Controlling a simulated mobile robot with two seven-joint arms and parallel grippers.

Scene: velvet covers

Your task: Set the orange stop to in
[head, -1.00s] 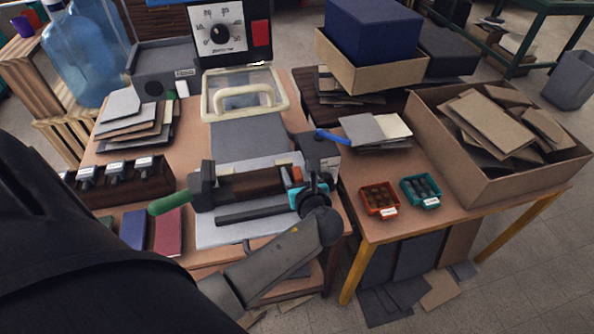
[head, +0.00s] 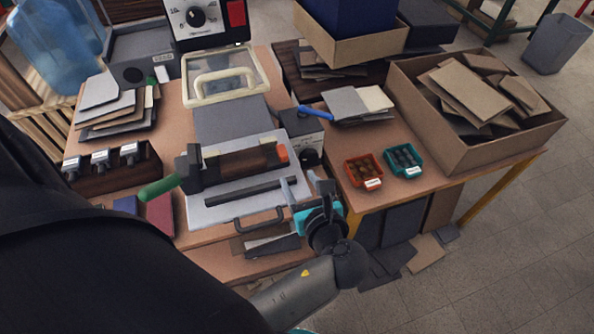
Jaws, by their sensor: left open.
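The orange stop (head: 282,153) is a small orange piece at the right end of the dark bar of the machine (head: 235,168) on the bench. Whether it is in or out is hard to tell at this size. My left gripper (head: 303,187), with teal parts behind its grey fingers, is open and empty. It is just below and right of the orange stop, apart from it, near the right edge of the machine's pale base plate (head: 215,213). My right gripper does not show.
A green handle (head: 158,189) sticks out at the machine's left. A grey box with a dial and a blue lever (head: 315,113) stands right of the stop. Small orange (head: 362,171) and teal (head: 403,161) trays and a large cardboard box (head: 470,150) are on the right table.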

